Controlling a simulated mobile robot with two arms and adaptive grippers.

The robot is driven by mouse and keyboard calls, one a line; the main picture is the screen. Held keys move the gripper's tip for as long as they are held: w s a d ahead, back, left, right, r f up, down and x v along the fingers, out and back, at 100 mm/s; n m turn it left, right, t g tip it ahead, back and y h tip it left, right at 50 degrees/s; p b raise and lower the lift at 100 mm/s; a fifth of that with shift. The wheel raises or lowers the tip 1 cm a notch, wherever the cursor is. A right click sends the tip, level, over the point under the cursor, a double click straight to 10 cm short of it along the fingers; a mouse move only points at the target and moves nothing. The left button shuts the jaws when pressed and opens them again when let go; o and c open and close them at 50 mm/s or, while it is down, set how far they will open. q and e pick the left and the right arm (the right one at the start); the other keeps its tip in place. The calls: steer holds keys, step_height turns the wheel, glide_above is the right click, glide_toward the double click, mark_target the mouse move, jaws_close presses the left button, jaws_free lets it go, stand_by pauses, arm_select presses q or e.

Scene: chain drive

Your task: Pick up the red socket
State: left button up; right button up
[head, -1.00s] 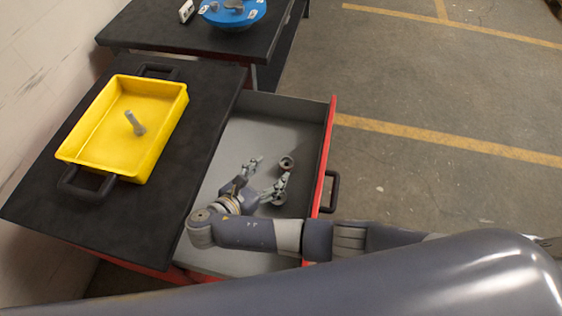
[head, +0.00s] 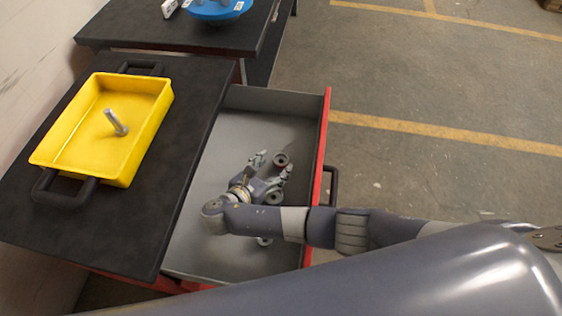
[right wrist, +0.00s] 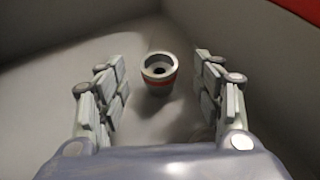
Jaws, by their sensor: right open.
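The red socket (right wrist: 159,82) is a small grey cup with a dark hole and a red band, standing upright on the drawer floor. In the right wrist view it is ahead of my right gripper (right wrist: 160,78), centred between the two spread fingers and touching neither. In the head view the socket (head: 282,160) shows close to the fingertips of my right gripper (head: 271,166), which is open and empty inside the drawer. My left gripper is not in view.
The open drawer (head: 235,105) has grey walls and a red front with a black handle. Other sockets (head: 274,198) lie nearer, partly behind my arm. A yellow tray (head: 60,150) with a metal bolt (head: 116,122) stands on the black worktop (head: 150,205). A blue round object (head: 218,12) is farther back.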

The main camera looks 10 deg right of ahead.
mark_target(279, 162)
steer(key=x, duration=0.5)
steer(key=shift+f, duration=0.25)
steer(key=c, duration=1.2)
